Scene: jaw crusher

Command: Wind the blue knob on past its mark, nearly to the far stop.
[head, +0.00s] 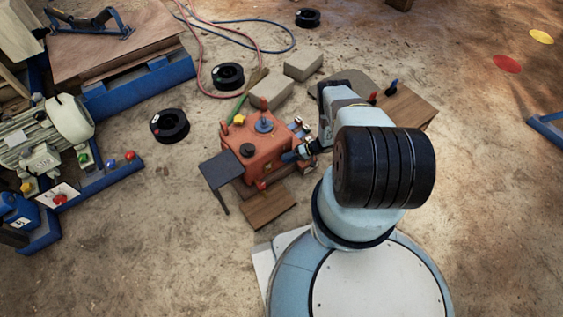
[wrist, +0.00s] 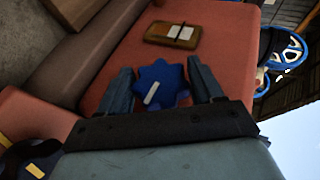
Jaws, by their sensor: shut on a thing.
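The blue knob (wrist: 158,86) is a lobed knob with a white line on its face, on the orange-red side of the crusher (head: 262,150). In the wrist view the white line slants, from lower left to upper right. My gripper (wrist: 159,70) has one finger on each side of the knob and is shut on it. In the head view my gripper (head: 292,155) is at the right side of the crusher, and the knob cannot be made out clearly there. The knob's mark and far stop cannot be made out.
A brownish plate with a white label (wrist: 173,34) sits beyond the knob. A blue handwheel (wrist: 285,48) is at the right of the wrist view. A dark-topped stand (head: 217,170) is left of the crusher, and grey blocks (head: 303,65) lie behind it. Floor at the lower left is clear.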

